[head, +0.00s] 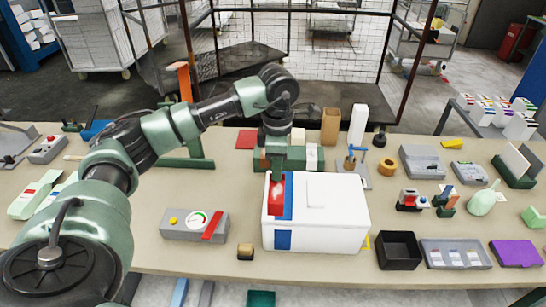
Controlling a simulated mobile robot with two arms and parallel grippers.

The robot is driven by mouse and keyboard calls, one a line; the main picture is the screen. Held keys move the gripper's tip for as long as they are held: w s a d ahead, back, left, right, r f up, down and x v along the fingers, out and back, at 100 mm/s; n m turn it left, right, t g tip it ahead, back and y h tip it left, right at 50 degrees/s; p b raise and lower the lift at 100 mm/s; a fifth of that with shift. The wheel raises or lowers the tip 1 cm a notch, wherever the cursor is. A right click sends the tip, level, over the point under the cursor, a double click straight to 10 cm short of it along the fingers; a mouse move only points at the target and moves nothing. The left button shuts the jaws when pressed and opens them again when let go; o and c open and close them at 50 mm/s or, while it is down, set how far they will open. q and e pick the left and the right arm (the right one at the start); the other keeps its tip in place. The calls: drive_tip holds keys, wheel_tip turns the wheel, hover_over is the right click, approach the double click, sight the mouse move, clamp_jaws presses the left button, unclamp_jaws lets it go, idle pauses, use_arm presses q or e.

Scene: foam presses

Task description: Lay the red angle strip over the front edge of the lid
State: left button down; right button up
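The white box with its white lid (335,188) stands at the middle of the table. A blue strip (283,240) shows on its front face, towards the left. The red angle strip (275,198) shows at the left end of the lid, running down towards the front edge. My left gripper (276,174) points down at its upper end and appears shut on it. The fingertips are small and partly hidden, and I cannot tell whether the strip touches the lid. My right gripper is not in view.
A grey gauge box (180,225) with a red stripe stands left of the white box. A small dark-and-tan block (245,252) lies in front. A black tray (398,250) stands close on the right. Blocks, including a tan one (330,126), stand behind.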

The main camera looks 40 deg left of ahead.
use_arm(q)
drive_tip(key=f+b, duration=0.2)
drive_tip(key=f, duration=0.1)
drive_tip(key=f+b, duration=0.1)
drive_tip(key=f, duration=0.1)
drive_tip(key=shift+w+a+f, duration=0.2)
drive_tip(key=shift+w, duration=0.2)
drive_tip(key=shift+w+a+f+b, duration=0.15)
drive_tip(key=shift+f+b, duration=0.85)
drive_tip(key=shift+f, duration=0.9)
drive_tip(key=shift+w+f+b, duration=0.2)
drive_tip(key=shift+f+b, duration=0.25)
drive_tip(key=shift+b, duration=0.05)
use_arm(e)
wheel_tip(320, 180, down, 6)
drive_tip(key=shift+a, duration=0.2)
use_arm(q)
drive_tip(key=shift+r, duration=0.1)
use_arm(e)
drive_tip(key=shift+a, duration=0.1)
use_arm(q)
drive_tip(key=c, duration=1.6)
unclamp_jaws()
